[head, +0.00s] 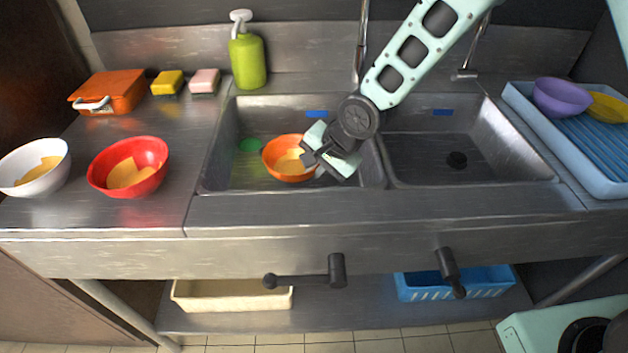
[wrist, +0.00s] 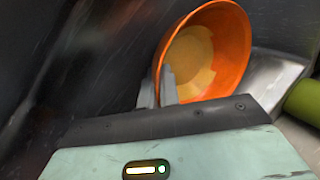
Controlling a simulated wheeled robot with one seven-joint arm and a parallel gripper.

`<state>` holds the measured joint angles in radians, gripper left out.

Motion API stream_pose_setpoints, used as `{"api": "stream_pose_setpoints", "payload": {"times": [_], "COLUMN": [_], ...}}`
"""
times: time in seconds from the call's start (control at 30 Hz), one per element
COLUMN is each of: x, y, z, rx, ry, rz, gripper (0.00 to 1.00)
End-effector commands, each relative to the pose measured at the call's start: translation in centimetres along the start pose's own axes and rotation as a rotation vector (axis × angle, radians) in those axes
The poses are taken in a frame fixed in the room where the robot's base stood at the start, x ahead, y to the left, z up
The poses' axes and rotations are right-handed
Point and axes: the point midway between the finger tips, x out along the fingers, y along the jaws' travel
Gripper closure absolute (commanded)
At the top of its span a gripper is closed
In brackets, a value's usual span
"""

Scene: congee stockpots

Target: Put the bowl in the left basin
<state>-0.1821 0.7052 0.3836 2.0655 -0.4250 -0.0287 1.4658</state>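An orange bowl (head: 284,168) with yellowish-tan residue inside is within the outline of the left basin (head: 228,180). It also shows in the wrist view (wrist: 233,55). My gripper (head: 310,154) is at the bowl's right side. In the wrist view my gripper's fingers (wrist: 158,88) are close together, one on each side of the bowl's rim, pinching it. I cannot tell whether the bowl touches the basin floor. A green round patch (head: 250,146) shows on the basin floor.
A red bowl (head: 112,160) and a white bowl (head: 14,168) stand on the left counter. A green soap bottle (head: 248,62) stands behind the left basin. The right basin (head: 420,172) is empty. A blue rack (head: 590,165) holds a purple bowl (head: 562,97). A faucet (head: 361,40) rises behind the basins.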

Motion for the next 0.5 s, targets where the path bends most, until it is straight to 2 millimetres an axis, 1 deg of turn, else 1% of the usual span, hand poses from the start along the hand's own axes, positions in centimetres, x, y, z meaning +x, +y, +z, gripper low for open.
{"api": "stream_pose_setpoints", "payload": {"times": [0.1,0.2,0.5], "x": [1.6,2.6,2.8], "y": [0.9,1.5,1.5], "z": [0.1,0.1,0.0], "rx": [-0.001,-0.001,0.000], "ry": [-0.002,-0.002,0.000], "rz": [0.003,0.003,0.000], "gripper": [1.00,1.00,1.00]}}
